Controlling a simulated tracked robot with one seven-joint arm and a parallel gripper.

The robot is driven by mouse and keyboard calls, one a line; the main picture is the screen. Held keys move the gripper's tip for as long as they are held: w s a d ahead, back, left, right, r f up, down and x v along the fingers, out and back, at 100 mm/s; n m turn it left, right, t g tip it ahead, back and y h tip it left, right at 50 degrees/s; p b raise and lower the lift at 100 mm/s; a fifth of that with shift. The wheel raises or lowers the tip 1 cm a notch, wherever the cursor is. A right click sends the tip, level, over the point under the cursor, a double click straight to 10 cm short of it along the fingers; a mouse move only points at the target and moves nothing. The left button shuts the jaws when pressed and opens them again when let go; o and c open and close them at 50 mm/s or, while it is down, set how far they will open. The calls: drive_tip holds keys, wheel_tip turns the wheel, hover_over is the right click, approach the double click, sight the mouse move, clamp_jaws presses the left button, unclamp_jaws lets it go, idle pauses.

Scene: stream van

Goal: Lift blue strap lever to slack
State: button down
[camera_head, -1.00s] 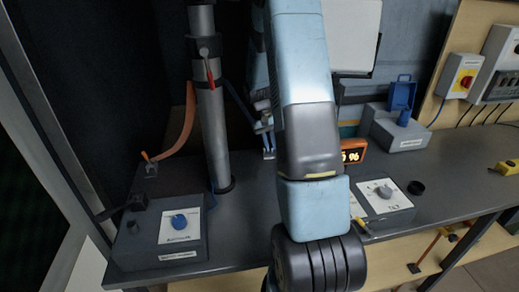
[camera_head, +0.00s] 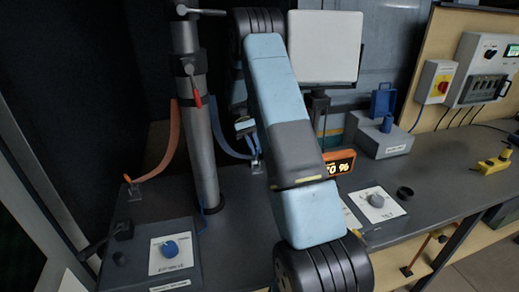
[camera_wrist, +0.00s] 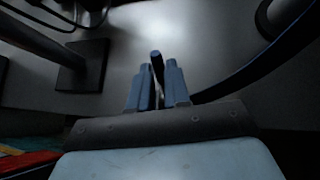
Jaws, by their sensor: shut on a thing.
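The blue strap (camera_head: 222,138) hangs in a sagging curve from the grey column (camera_head: 202,140) to the bench. It also shows in the wrist view as a dark blue curved band (camera_wrist: 262,65) that runs down to beside my gripper. My gripper (camera_wrist: 158,84) is shut on the blue strap lever, whose blue tip (camera_wrist: 155,56) shows between the fingers. The rest of the lever is hidden by the jaws. In the head view my own arm covers part of the area around the lever.
An orange strap (camera_head: 166,155) hangs curved left of the column. A lit display (camera_head: 339,163) stands right of my arm. Grey control boxes (camera_head: 165,255), a blue-lidded box (camera_head: 383,135) and a yellow object (camera_head: 494,163) sit on the bench. The right bench has bare patches.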

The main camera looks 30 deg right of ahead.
drive_tip(key=shift+w+a, duration=0.1)
idle(0.3)
drive_tip(key=c, duration=1.1)
unclamp_jaws()
drive_tip(key=v, duration=1.3)
drive_tip(key=shift+w, duration=0.5)
drive_tip(key=shift+r, duration=0.1)
